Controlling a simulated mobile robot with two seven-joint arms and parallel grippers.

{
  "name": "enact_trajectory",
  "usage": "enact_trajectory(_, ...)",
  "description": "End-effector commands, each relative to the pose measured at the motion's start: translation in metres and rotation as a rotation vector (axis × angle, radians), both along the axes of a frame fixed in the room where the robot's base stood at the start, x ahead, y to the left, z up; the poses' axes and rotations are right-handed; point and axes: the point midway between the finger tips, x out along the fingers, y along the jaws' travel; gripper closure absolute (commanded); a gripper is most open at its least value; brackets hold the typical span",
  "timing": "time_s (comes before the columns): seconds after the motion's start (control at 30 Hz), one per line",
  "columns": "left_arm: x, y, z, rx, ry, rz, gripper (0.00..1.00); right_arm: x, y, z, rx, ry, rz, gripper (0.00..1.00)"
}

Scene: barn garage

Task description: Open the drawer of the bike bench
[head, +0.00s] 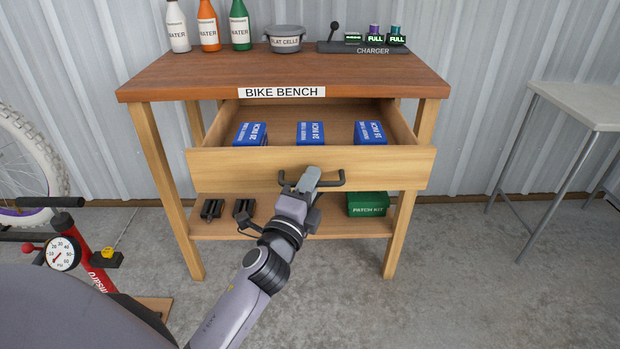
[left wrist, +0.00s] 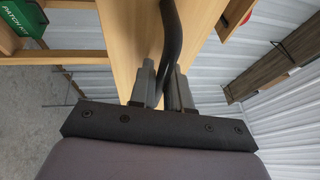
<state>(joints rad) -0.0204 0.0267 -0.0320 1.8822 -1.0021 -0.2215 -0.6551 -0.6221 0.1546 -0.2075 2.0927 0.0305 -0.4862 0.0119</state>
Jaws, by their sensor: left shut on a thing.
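The bike bench (head: 420,83) is a wooden table with a "BIKE BENCH" label. Its drawer (head: 400,165) is pulled well out toward me, and several blue tube boxes (head: 310,133) show inside it. A black bar handle (head: 332,184) is on the drawer front. My left gripper (head: 305,180) is shut on the handle near its middle. In the left wrist view the two fingers (left wrist: 166,85) clamp the dark handle (left wrist: 172,40) between them. My right gripper does not show.
Bottles (head: 209,25), a grey pot (head: 284,40) and a charger (head: 370,48) stand on the bench top. The lower shelf holds a green patch kit (head: 367,205) and black pedals (head: 243,208). A red pump (head: 85,255) and wheel (head: 30,160) are at left, a grey table (head: 585,103) at right.

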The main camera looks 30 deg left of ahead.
Motion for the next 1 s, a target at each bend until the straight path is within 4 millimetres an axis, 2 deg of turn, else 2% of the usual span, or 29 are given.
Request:
enact_trajectory(0.57, -0.0040, -0.0032, -0.0004, 0.000, 0.000, -0.002, 1.00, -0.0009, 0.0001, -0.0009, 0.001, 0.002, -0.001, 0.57)
enact_trajectory(0.6, -0.0040, -0.0032, -0.0004, 0.000, 0.000, -0.002, 0.77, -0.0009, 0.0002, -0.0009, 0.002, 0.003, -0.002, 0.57)
enact_trajectory(1.0, -0.0096, -0.0037, -0.0017, -0.001, 0.000, -0.001, 0.77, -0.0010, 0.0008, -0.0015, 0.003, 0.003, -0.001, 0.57)
